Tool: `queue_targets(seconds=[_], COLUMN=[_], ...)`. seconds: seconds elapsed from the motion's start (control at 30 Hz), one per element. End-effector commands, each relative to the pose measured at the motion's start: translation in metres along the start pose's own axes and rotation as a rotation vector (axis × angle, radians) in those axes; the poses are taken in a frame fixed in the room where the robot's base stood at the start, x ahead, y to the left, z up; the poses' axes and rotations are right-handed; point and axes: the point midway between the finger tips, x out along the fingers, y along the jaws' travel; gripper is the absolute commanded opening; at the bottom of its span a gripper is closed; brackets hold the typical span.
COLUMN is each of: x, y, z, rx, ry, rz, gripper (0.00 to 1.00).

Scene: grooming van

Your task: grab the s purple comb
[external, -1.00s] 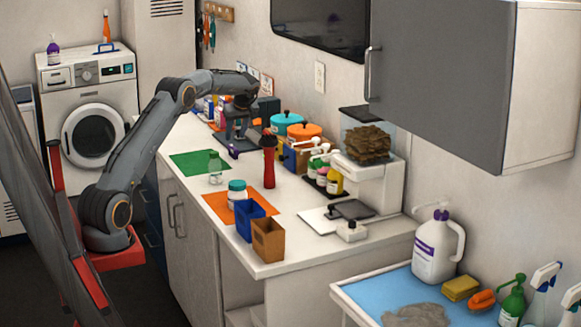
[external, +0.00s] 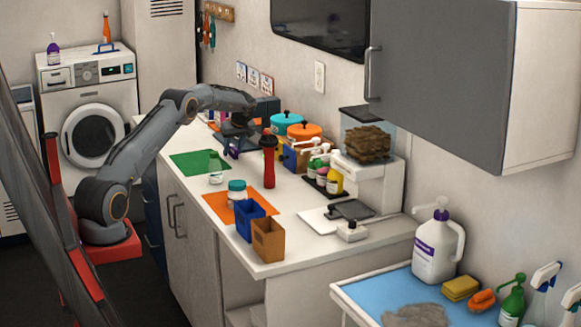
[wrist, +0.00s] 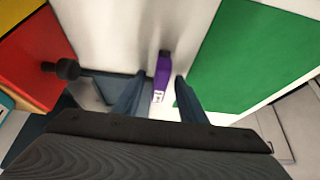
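The purple comb (wrist: 162,72) is a narrow purple piece with a white label on its near end in the wrist view. It lies on the pale counter, and its near end is between my two fingers. A small bit of purple also shows under my gripper in the external view (external: 233,152). My gripper (wrist: 157,94) is open, with a finger on each side of the comb and visible gaps between. In the external view my gripper (external: 235,141) is low over the counter. I cannot tell whether the fingertips touch the counter.
A green mat (wrist: 250,55) lies right of the comb. A red bottle (external: 268,162) stands close by on the counter. Behind it are teal (external: 287,122) and orange (external: 306,131) lidded pots. A small clear-green bottle (external: 215,168) stands on the green mat's edge.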

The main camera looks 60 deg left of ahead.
Motion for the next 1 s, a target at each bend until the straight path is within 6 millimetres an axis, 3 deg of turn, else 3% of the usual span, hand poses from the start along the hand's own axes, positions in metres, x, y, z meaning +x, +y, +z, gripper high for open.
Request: queue_targets(seconds=[0.07, 0.2, 0.3, 0.67, 1.0], x=[0.000, 0.000, 0.000, -0.008, -0.060], y=[0.000, 0.000, 0.000, 0.001, 0.001], z=[0.000, 0.000, 0.000, -0.005, -0.035], rx=[0.000, 0.000, 0.000, -0.001, -0.002], ry=[0.000, 0.000, 0.000, 0.002, 0.003], rz=[0.000, 0.000, 0.000, 0.002, 0.003], gripper=[0.36, 0.12, 0.00, 0.00, 0.00])
